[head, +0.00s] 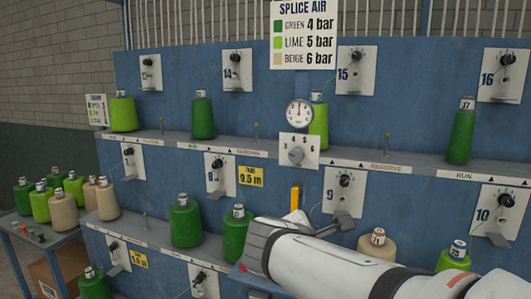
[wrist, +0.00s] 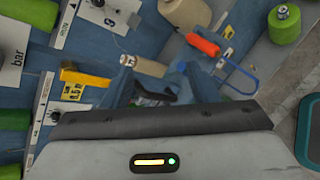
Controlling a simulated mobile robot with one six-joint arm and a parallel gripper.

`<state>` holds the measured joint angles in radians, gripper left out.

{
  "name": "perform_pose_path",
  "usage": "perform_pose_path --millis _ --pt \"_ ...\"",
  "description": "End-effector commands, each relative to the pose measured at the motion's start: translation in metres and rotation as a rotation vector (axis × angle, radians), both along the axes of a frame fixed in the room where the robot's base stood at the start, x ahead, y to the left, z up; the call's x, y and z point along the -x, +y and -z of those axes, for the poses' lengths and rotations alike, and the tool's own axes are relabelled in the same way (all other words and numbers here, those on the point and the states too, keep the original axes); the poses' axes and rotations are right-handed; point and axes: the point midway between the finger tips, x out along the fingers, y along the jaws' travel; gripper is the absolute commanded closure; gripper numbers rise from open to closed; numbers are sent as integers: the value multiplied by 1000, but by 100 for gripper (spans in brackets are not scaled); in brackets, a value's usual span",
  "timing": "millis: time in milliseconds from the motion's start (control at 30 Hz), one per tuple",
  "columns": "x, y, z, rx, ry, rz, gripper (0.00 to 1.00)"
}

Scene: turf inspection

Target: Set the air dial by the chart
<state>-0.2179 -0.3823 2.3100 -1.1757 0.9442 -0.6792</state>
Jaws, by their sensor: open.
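The splice air chart (head: 304,36) hangs above and reads green 4 bar, lime 5 bar, beige 6 bar. My gripper (head: 262,243) is below the dial, apart from it, at the end of my white arm. In the wrist view my gripper (wrist: 155,92) is open, with no object clearly held.
Green cones (head: 186,222), a lime cone (head: 123,112) and a beige cone (head: 377,246) stand on the shelves. Numbered knob plates (head: 344,190) line the blue frame. A yellow bracket (head: 295,197) sticks out below the dial. A side table (head: 45,240) with cones is left.

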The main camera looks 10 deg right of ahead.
Motion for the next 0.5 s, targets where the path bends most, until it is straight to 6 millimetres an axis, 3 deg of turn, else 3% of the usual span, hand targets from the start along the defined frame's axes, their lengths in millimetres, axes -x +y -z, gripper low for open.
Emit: perform_pose_path --millis 33,100,233,333,500 --pt "-14 5 -27 124 11 -79 47" --pt "-31 13 -58 309 25 -179 47" --pt "-54 32 -106 592 41 -308 47" --pt "-64 45 -129 737 47 -362 47" --pt "-72 52 -144 835 52 -391 47"
